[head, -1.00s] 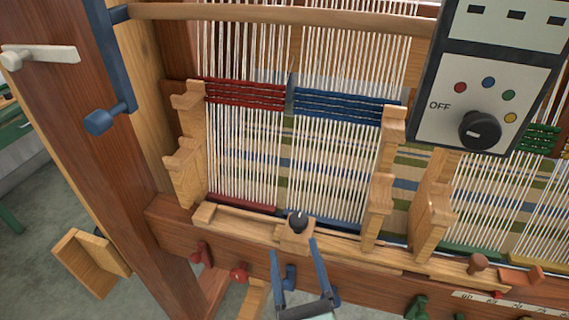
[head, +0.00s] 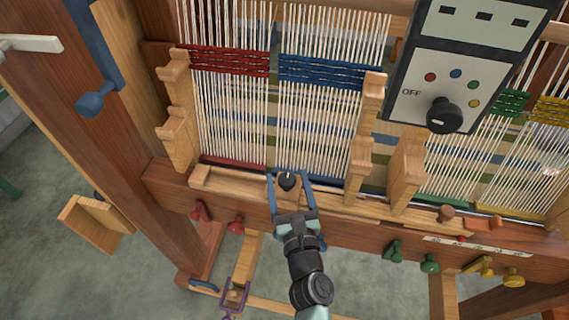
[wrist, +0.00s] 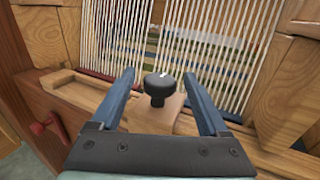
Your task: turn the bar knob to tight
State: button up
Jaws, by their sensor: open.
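The bar knob (head: 287,181) is a small black round knob with a white pointer mark, on a wooden block on the loom's front beam. In the wrist view the knob (wrist: 158,89) stands upright near the middle, its mark pointing away and slightly right. I cannot make out any tight or loose lettering. My gripper (head: 288,175) is open, with one blue finger on each side of the knob in the head view. In the wrist view my gripper (wrist: 159,76) has clear gaps between both fingers and the knob. Contact is not visible.
Wooden posts (head: 366,135) rise right of the knob, with white warp threads (head: 318,125) behind it. A control panel with a black dial (head: 444,115) hangs at upper right. Red pegs (head: 236,225) and green pegs (head: 394,251) stick out of the beam below.

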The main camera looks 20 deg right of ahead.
aim_at(286, 173)
jog(key=shift+x, duration=2.1)
grip_shut()
